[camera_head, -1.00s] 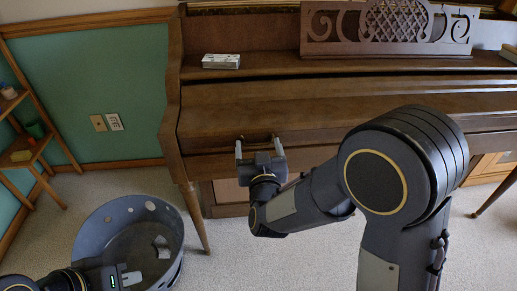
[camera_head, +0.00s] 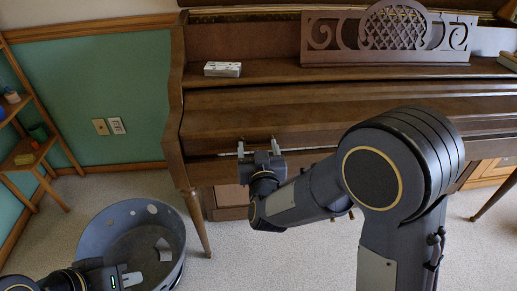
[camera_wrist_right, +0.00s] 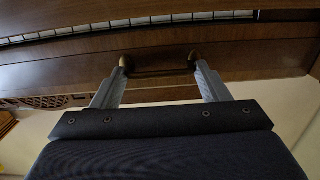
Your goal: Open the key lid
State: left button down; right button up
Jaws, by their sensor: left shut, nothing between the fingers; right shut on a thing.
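The brown key lid (camera_head: 350,112) of the upright piano is raised a little. A thin strip of white keys (camera_head: 305,149) shows under its front edge, and the keys (camera_wrist_right: 150,25) also show in the right wrist view. My right gripper (camera_head: 257,147) is at the lid's front edge. In the right wrist view its two fingers (camera_wrist_right: 160,75) are shut on the ends of the brass-coloured handle (camera_wrist_right: 158,71). My left gripper (camera_head: 130,279) is shut and empty at the lower left, over the grey tub.
A grey round tub (camera_head: 175,262) stands on the carpet at the lower left. A small white box (camera_head: 222,69) lies on the piano's shelf, left of the carved music stand (camera_head: 390,45). A wooden shelf rack (camera_head: 38,150) stands at the far left.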

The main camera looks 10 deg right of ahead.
aim_at(253, 96)
jog(key=w+r+g+p, duration=0.1)
jog(key=w+r+p, duration=0.1)
jog(key=p, duration=0.2)
jog(key=w+r+g+p, duration=0.1)
jog(key=w+r+p, duration=0.1)
jog(key=p, duration=0.3)
jog(key=w+r+g+p, duration=0.1)
jog(key=w+r+p, duration=0.1)
jog(key=w+p, duration=0.2)
jog(key=shift+w+d+g+p, duration=0.15)
jog(key=shift+d+g+p, duration=0.15)
jog(key=shift+g+p, duration=0.15)
jog(key=w+g+p, duration=0.1)
jog(key=w+p, duration=0.2)
jog(key=p, duration=0.1)
jog(key=w+g+p, duration=0.1)
jog(key=w+p, duration=0.2)
jog(key=shift+w+r+p, duration=0.1)
jog(key=shift+w+p, duration=0.25)
jog(key=shift+p, duration=0.05)
jog(key=shift+w+p, duration=0.4)
jog(key=shift+w, duration=0.45)
jog(key=o, duration=1)
jog(key=shift+o, duration=0.6)
jog(key=shift+s+a, duration=0.1)
jog(key=shift+s, duration=0.05)
jog(key=v, duration=0.7)
jog(key=shift+s+r, duration=0.15)
jog(key=shift+s, duration=0.15)
